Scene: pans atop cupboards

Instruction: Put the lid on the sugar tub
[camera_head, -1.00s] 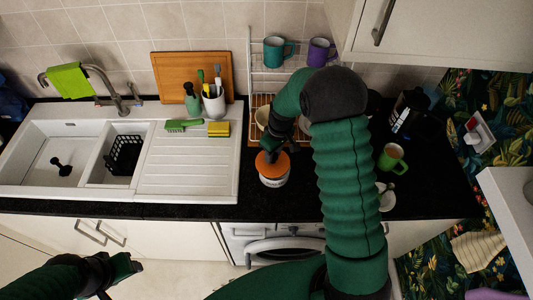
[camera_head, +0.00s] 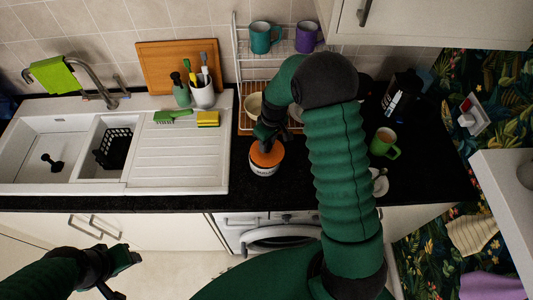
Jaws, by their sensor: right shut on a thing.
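The sugar tub (camera_head: 264,171) is a white pot with dark lettering, standing on the black worktop right of the draining board. Its orange-brown lid (camera_head: 268,158) is at the top of the tub, level or nearly so; I cannot tell whether it is fully seated. My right gripper (camera_head: 266,144) reaches down from above and is shut on the lid, its fingers partly hidden by my own wrist. My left gripper (camera_head: 123,273) is low at the left, in front of the cupboards, away from the tub; its fingers are too dark to tell if they are open.
A dish rack (camera_head: 239,70) with mugs stands behind the tub. A green mug (camera_head: 384,143) is on the worktop at the right. The draining board (camera_head: 180,160) holds a green brush (camera_head: 172,117) and a yellow sponge (camera_head: 208,119). The worktop around the tub's left is clear.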

